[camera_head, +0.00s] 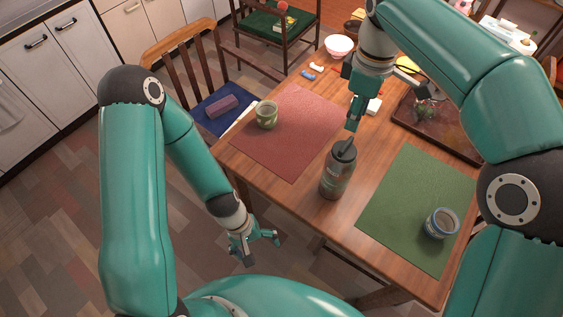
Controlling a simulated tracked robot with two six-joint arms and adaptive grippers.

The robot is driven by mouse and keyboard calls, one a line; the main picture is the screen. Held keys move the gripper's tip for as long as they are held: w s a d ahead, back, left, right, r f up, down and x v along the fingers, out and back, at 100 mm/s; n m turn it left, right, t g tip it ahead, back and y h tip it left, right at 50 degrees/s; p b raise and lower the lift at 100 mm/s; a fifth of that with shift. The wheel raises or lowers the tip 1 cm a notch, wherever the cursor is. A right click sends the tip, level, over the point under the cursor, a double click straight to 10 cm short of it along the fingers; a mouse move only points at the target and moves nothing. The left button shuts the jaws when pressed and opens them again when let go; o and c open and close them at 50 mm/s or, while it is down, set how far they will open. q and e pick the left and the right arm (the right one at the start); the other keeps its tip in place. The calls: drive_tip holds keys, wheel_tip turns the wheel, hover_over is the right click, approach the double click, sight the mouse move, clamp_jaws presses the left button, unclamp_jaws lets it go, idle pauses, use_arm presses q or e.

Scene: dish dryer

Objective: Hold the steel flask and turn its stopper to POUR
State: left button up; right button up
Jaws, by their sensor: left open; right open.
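The flask (337,175) stands upright near the front edge of the wooden table, between the red mat and the green mat. It has a dark stopper (343,151) on top; any marking on it is too small to read. My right gripper (352,126) points down just above the stopper; I cannot tell whether a finger touches it. It is open with nothing seen in it. My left gripper (258,246) is open and empty, below and left of the flask, off the table's front edge.
A red mat (285,150) bears a green cup (266,114). A green mat (400,205) bears a blue-rimmed cup (440,223). A dark tray (455,135) lies at the right. A chair (185,60) stands at the table's left.

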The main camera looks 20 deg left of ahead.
use_arm(q)
wheel_tip(320, 180, up, 4)
drive_tip(key=n+h, duration=0.2)
drive_tip(key=n, duration=0.3)
drive_tip(key=n+t+h, duration=0.6)
drive_tip(key=n+t, duration=0.2)
drive_tip(key=n, duration=0.4)
approach(337, 170)
drive_tip(key=a+f, duration=0.3)
drive_tip(key=a, duration=0.2)
drive_tip(key=x, duration=1.6)
drive_tip(key=shift+w+d+f, duration=0.15)
drive_tip(key=shift+w+f, duration=0.1)
drive_tip(key=shift+w, duration=0.05)
